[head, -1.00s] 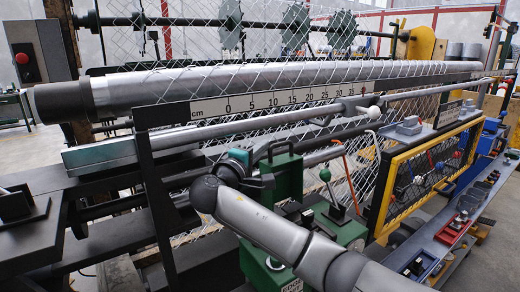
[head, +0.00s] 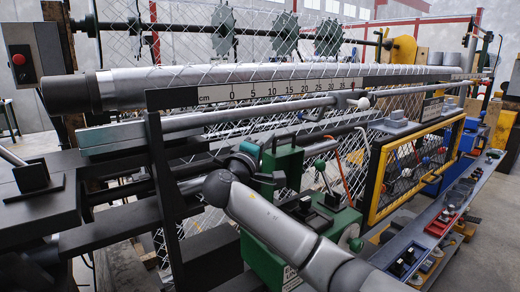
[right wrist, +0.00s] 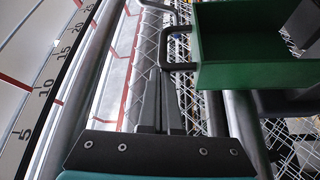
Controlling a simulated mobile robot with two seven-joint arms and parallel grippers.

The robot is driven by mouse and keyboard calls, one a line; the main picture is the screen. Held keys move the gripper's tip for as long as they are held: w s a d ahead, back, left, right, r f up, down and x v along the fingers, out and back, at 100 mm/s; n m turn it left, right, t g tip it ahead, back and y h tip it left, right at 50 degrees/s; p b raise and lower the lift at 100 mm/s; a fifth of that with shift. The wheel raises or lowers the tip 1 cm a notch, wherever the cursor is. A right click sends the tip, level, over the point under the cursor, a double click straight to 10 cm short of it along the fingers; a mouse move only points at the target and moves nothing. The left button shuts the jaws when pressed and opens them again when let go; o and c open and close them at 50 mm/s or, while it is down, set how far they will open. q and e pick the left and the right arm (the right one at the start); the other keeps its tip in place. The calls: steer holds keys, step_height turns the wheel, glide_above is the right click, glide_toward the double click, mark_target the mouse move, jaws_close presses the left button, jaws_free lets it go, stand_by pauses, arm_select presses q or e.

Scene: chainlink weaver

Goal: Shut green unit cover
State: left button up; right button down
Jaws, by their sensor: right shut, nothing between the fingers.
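The green unit (head: 268,255) stands at the middle of the machine, below the long rollers. Its green cover (head: 285,163) stands raised above the body; in the right wrist view the green cover (right wrist: 235,75) shows as a hollow box at the upper right, with a dark bar handle (right wrist: 168,48) on its left side. My right gripper (right wrist: 158,115) is shut and empty, pointing toward the handle side of the cover. In the head view my right gripper (head: 243,160) is just left of the cover; whether it touches is unclear. My left gripper is not in view.
A long grey roller (head: 200,82) and a ruler strip (head: 270,91) cross behind the unit. Wire mesh hangs around it. A dark upright post (head: 163,185) stands to the left.

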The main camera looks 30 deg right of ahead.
arm_select(q)
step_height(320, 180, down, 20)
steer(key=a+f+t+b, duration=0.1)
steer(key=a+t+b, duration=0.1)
steer(key=b, duration=2)
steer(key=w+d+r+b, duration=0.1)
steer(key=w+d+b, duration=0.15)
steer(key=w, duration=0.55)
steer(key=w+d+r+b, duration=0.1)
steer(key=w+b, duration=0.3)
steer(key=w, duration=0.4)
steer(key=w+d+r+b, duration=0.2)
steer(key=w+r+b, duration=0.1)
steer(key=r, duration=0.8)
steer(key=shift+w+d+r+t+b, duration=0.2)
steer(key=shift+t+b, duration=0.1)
steer(key=shift+b, duration=0.3)
arm_select(e)
steer(key=s+f+m+g+h, duration=0.3)
steer(key=s+f+m, duration=0.2)
steer(key=s+m, duration=0.3)
steer(key=s+d+f+m+g+h, duration=0.1)
steer(key=s+f+m+g+h, duration=0.2)
steer(key=s+f+m, duration=0.3)
steer(key=shift+s+d+m+h, duration=0.3)
steer(key=shift+s+m+h, duration=0.4)
steer(key=shift+s+m, duration=1.15)
